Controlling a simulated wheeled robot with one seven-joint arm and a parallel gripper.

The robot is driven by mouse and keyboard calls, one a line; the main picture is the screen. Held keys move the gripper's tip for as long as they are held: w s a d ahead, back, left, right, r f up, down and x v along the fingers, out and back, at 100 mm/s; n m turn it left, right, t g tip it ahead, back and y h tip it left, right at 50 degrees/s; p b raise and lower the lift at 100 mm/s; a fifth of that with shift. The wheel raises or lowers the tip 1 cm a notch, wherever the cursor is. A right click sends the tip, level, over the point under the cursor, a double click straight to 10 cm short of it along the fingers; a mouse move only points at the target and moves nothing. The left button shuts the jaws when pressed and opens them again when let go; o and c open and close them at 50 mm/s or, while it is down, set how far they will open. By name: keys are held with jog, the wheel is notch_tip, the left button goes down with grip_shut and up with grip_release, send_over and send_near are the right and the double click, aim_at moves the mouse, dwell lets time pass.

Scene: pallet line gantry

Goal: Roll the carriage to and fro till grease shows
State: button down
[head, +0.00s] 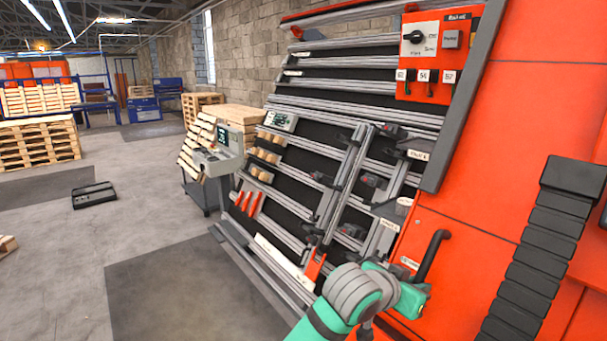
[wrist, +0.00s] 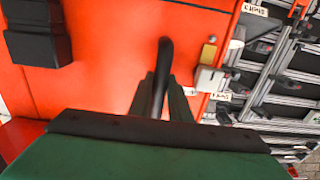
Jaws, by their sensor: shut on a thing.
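A black bent handle (head: 432,252) stands out from an orange panel (head: 480,215) at the right of the head view. My gripper (head: 416,287) is shut on the lower part of this handle. In the wrist view the handle (wrist: 166,55) rises from between the two dark fingers of my gripper (wrist: 163,90), against the orange face (wrist: 100,60). The orange panel adjoins a sloping rack of metal rails (head: 345,135). I cannot tell for sure which part is the carriage. I see no grease in either view.
A black ribbed cable chain (head: 540,255) runs down the orange panel on the right. An orange control box (head: 438,52) with a knob sits at the rack's top. A grey console (head: 218,150) stands left of the rack. Pallets (head: 40,145) and a black case (head: 93,195) stand beyond open floor.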

jog(key=shift+s+d, duration=0.25)
jog(key=shift+s, duration=0.05)
jog(key=shift+s+d, duration=0.65)
jog(key=shift+d, duration=0.15)
jog(key=shift+a, duration=0.3)
